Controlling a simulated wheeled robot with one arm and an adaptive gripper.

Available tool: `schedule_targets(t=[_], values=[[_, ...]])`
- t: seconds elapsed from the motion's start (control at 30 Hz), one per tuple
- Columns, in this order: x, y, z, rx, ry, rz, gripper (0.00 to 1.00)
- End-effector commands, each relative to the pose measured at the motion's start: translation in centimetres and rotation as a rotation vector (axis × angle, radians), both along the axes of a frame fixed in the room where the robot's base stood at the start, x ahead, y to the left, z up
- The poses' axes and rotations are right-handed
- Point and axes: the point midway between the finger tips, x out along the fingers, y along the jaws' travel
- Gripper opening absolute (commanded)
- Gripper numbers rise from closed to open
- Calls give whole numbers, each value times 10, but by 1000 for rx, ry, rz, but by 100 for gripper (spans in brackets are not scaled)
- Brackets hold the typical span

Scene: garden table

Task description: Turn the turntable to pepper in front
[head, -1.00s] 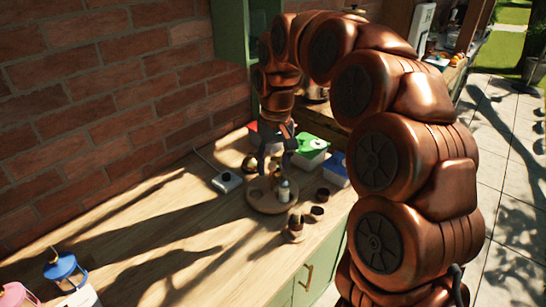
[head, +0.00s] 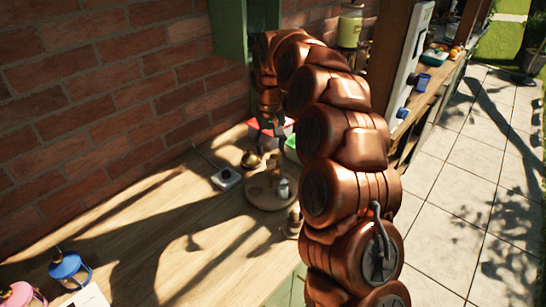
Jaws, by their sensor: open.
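The round wooden turntable (head: 258,201) lies on the wooden counter in the head view. A pale shaker with a grey top (head: 282,188) stands on its right front part. A small brown item shows toward its back; I cannot tell which item is the pepper. My gripper (head: 273,150) points down just behind the turntable. It is open, with its dark fingers in shadow. I cannot tell whether they touch anything. My arm hides part of the turntable's right surroundings.
A white square device (head: 227,178) and a copper-coloured round pot (head: 249,159) stand left of the turntable. A red container (head: 283,127) and a green one (head: 291,143) are behind. Dark small cups (head: 294,222) stand in front right. A blue lantern (head: 68,267) is at front left.

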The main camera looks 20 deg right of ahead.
Motion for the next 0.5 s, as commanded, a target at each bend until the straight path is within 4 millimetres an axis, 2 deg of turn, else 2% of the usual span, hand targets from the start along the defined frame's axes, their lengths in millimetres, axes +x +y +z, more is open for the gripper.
schedule_targets(t=[0.3, 0.5], values=[[0, -2, -38, 0, 2, -3, 56], [-1, -2, -51, 0, 1, -2, 56]])
